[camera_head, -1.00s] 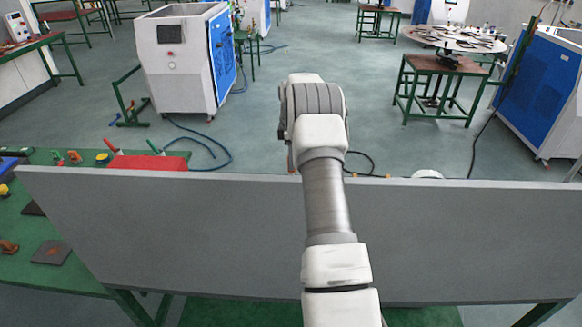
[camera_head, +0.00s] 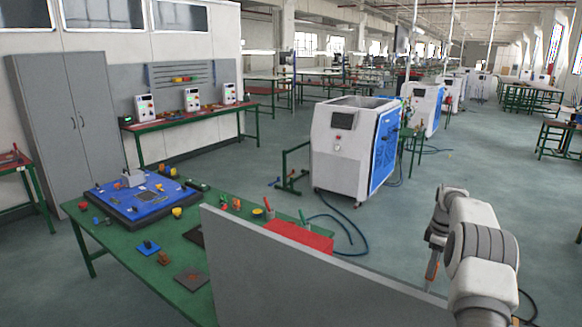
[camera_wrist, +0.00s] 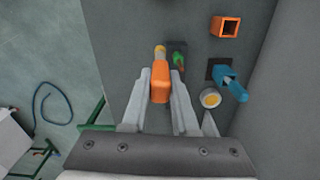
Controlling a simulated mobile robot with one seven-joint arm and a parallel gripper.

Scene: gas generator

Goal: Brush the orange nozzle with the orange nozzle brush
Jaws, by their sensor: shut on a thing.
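My gripper (camera_wrist: 161,82) is shut on an orange tool with a yellowish tip, which appears to be the orange nozzle brush (camera_wrist: 160,86). The tool points away from the wrist, over a grey surface. In the head view my gripper (camera_head: 433,262) hangs at the right, beyond the grey panel, and the orange of the tool barely shows. I cannot pick out the orange nozzle for sure. Small orange pieces sit on the green table (camera_head: 125,252) at the left, one of them on a dark plate (camera_head: 192,279).
Near the held tool are a green item (camera_wrist: 178,56), a blue item (camera_wrist: 230,82), an orange square holder (camera_wrist: 226,27) and a round white-and-yellow piece (camera_wrist: 210,98). The grey panel (camera_head: 290,275) stands between table and arm.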

